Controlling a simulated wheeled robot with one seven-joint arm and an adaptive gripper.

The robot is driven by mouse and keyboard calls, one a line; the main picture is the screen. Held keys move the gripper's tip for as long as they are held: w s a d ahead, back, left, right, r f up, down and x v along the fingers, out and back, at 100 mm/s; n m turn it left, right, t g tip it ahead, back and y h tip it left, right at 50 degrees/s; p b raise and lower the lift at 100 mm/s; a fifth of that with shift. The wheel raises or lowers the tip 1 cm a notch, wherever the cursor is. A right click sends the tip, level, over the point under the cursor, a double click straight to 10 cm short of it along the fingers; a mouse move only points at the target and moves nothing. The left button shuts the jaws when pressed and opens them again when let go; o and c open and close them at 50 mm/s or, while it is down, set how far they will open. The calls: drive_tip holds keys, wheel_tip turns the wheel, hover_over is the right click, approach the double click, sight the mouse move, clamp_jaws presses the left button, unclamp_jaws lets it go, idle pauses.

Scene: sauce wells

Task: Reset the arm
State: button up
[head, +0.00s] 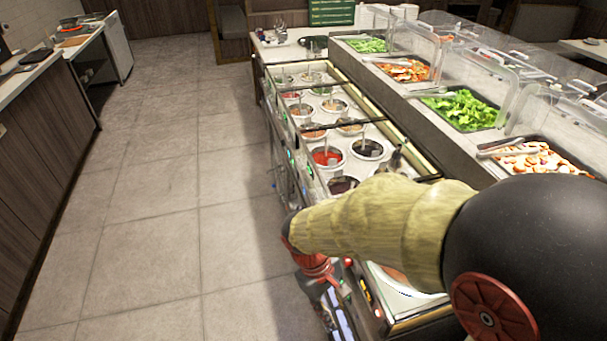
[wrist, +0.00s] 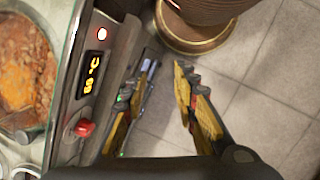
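My gripper (wrist: 165,68) is in the wrist view with its two yellow-padded fingers apart. In the head view my arm reaches across the lower right and bends down at the front edge of the sauce counter (head: 433,170). The fingertips are hard to make out there. In the wrist view the gripper is beside the counter's front panel (wrist: 72,132), which has a lit temperature display, a red light and a red knob (wrist: 85,128).
Sauce wells, including a red sauce (head: 327,156), fill the counter. Trays of greens (head: 463,108) and other food stand behind clear covers. A dish of orange-brown food (wrist: 25,75) is at the wrist view's left. The floor aisle (head: 150,200) is clear. A wood-fronted counter (head: 45,150) stands left.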

drive_tip(key=s+d+r+m+t+y, duration=0.1)
drive_tip(key=d+r+m+t, duration=0.1)
drive_tip(key=d+r, duration=0.2)
drive_tip(key=s+d+r+m+t+y, duration=0.1)
drive_tip(key=s+d+r+m+t, duration=0.1)
drive_tip(key=r, duration=0.8)
drive_tip(key=s+d+r+m+t+y, duration=0.1)
drive_tip(key=s+d+r+m+t, duration=0.1)
drive_tip(key=r, duration=0.5)
drive_tip(key=d+m+t, duration=0.1)
drive_tip(key=d+m, duration=0.1)
drive_tip(key=d, duration=0.1)
drive_tip(key=shift+d, duration=0.4)
drive_tip(key=shift+s, duration=0.1)
